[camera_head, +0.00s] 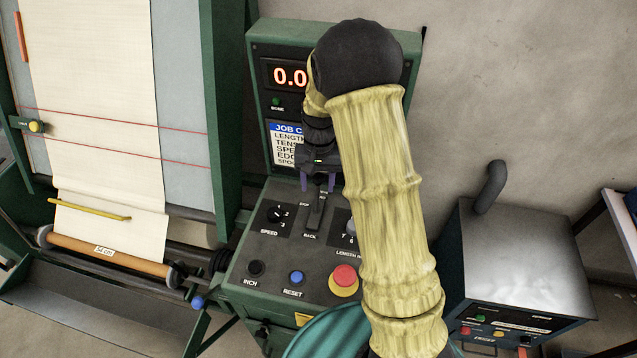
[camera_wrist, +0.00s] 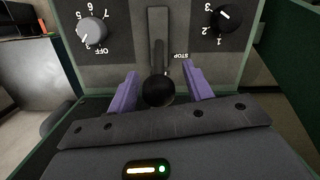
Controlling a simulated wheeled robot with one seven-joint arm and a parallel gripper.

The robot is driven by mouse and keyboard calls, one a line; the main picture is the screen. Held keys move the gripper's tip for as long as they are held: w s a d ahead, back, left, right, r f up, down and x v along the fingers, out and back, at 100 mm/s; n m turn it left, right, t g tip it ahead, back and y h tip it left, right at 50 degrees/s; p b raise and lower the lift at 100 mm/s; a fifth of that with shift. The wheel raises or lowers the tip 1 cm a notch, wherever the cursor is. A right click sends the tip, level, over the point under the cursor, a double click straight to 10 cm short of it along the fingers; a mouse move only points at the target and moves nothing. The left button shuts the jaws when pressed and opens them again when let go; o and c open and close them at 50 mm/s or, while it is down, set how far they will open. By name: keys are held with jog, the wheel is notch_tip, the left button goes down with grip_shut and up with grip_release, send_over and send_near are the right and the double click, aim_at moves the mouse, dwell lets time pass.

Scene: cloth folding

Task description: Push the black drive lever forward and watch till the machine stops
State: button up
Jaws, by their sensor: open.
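The black drive lever stands in a slot on the green machine's control panel (camera_head: 250,216), beside a STOP mark, with BACK lettered at the slot's near end. Its round black knob (camera_wrist: 158,92) shows in the wrist view. My gripper (camera_head: 318,182) is over the slot, with its purple fingers apart. In the wrist view, my gripper (camera_wrist: 161,74) has one finger on each side of the lever, and gaps show on both sides. The arm partly hides the red number display (camera_head: 290,76), whose visible digits read 0.0. Cream cloth (camera_head: 98,80) hangs at the left.
The panel carries a speed dial (camera_head: 277,214), a blue reset button (camera_head: 296,277) and a red stop button (camera_head: 345,275). The wrist view shows a length dial (camera_wrist: 93,31). A roller (camera_head: 110,252) labelled 54 cm is below the cloth. A metal-topped box (camera_head: 520,260) stands at the right.

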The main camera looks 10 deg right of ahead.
notch_tip(320, 180, up, 9)
jog(key=shift+r+b, duration=0.2)
jog(key=shift+b, duration=0.75)
jog(key=shift+s+d, duration=0.15)
jog(key=shift+s, duration=0.2)
jog(key=c, duration=0.9)
jog(key=s+d+f+n+t, duration=0.1)
jog(key=s, duration=0.4)
jog(key=s+n+t, duration=0.1)
jog(key=s, duration=0.5)
jog(key=s+d+f+t, duration=0.1)
jog(key=s, duration=0.4)
jog(key=shift+s+d+f+n+t+h, duration=0.3)
jog(key=shift+s+n+t, duration=0.1)
grip_shut()
jog(key=shift+w, duration=0.1)
